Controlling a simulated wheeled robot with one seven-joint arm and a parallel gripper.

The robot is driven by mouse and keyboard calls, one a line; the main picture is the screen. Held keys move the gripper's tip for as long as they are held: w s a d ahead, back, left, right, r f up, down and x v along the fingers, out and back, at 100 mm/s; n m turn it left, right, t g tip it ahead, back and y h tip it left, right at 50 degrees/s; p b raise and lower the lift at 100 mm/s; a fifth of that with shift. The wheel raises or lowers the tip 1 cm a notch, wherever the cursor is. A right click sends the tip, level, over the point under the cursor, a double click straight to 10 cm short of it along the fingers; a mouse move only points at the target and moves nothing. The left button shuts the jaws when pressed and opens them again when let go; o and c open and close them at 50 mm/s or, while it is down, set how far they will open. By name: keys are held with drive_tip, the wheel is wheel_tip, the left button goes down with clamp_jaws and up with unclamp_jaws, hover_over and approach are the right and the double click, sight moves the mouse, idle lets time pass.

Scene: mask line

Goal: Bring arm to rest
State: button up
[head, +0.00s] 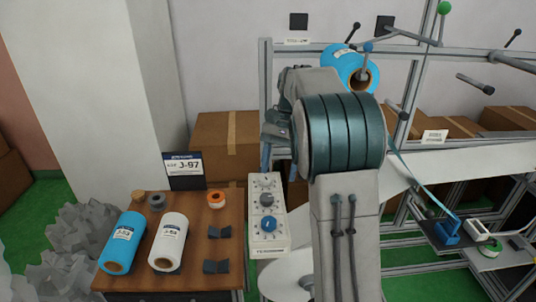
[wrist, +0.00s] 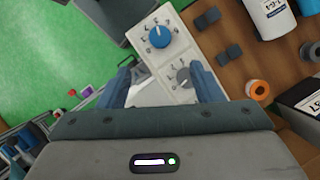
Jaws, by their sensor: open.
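My arm rises through the middle of the head view, with its ribbed dark teal joint in front. My gripper (head: 277,150) hangs left of that joint, partly hidden by the arm. In the wrist view its two blue fingers stand apart with nothing held between them (wrist: 163,82). Beyond the fingers is the white control panel (head: 267,240), with a grey knob (head: 266,199) and a blue knob (head: 268,224). The same panel shows in the wrist view (wrist: 165,66). I see no contact between the fingers and the panel, though the exact gap cannot be told.
A metal frame (head: 420,51) carries another blue roll (head: 345,65). Green floor shows at left.

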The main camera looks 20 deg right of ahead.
drive_tip(key=s+a+f+n+t+h, duration=0.1)
drive_tip(key=s+a+f+n+t, duration=0.1)
drive_tip(key=s, duration=0.9)
drive_tip(key=s+a+f+n+t+h, duration=0.1)
drive_tip(key=s+n+t, duration=0.4)
drive_tip(key=s, duration=0.7)
drive_tip(key=shift+s+a+f+n+h, duration=0.35)
drive_tip(key=shift+a+n+h, duration=0.1)
drive_tip(key=shift+n, duration=0.15)
